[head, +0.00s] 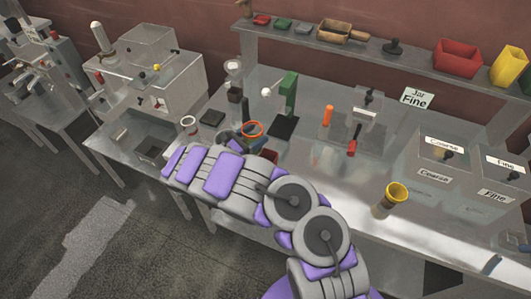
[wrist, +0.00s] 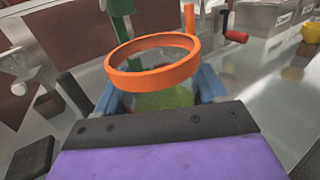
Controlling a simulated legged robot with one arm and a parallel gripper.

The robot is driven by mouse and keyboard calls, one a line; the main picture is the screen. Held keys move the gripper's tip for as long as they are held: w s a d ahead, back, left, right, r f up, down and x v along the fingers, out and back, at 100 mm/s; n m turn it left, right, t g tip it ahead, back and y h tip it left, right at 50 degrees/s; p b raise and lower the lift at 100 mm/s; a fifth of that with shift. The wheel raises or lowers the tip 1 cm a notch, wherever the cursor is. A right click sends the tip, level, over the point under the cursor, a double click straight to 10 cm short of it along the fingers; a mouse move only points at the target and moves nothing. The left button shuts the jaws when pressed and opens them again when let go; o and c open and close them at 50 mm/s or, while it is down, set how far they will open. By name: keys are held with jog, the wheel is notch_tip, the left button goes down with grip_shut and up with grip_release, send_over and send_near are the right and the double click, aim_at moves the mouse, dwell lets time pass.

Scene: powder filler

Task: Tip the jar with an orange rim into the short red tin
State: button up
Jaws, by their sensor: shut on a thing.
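The jar with an orange rim (head: 252,129) is held over the bench. It fills the middle of the wrist view (wrist: 152,62), its clear body looking roughly upright and greenish inside. My gripper (wrist: 158,90) is shut on it, with a blue finger on each side. In the head view my arm hides most of the jar's body and the fingers. A dark red thing (head: 269,154) shows just below and right of the jar, mostly hidden by my arm; it may be the short red tin, but I cannot tell its shape.
A green stand (head: 289,95) with a dark base stands just behind the jar. An orange cylinder (head: 328,116) and a red-handled tool (head: 353,142) are to the right. The bench's front right is mostly clear.

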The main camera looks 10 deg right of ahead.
jog(key=shift+w+d+r+m+y+p, duration=0.2)
jog(key=shift+r+m+y+p, duration=0.3)
jog(key=shift+m, duration=0.5)
notch_tip(320, 180, down, 4)
jog(key=m+y+b, duration=0.1)
jog(key=m+b, duration=0.1)
jog(key=shift+m+g+y, duration=0.3)
jog(key=shift+y, duration=0.1)
jog(key=shift+a+r, duration=0.1)
jog(key=shift+a, duration=0.15)
jog(key=shift+d, duration=0.1)
jog(key=shift+f+m+y+b, duration=0.3)
jog(key=shift+m+y+b, duration=0.1)
jog(key=shift+m+b, duration=0.15)
jog(key=shift+r+m+y+b, duration=0.4)
jog(key=shift+m+y+b, duration=0.3)
jog(key=shift+m, duration=0.05)
jog(key=shift+r+m+t+y+b, duration=0.4)
jog(key=shift+r+m+y+b, duration=0.3)
jog(key=shift+b, duration=0.85)
jog(key=shift+b, duration=0.3)
jog(key=shift+s+d+f+m+t+y+b, duration=0.15)
jog(key=shift+f+m+t+y+b, duration=0.45)
jog(key=shift+b, duration=1.1)
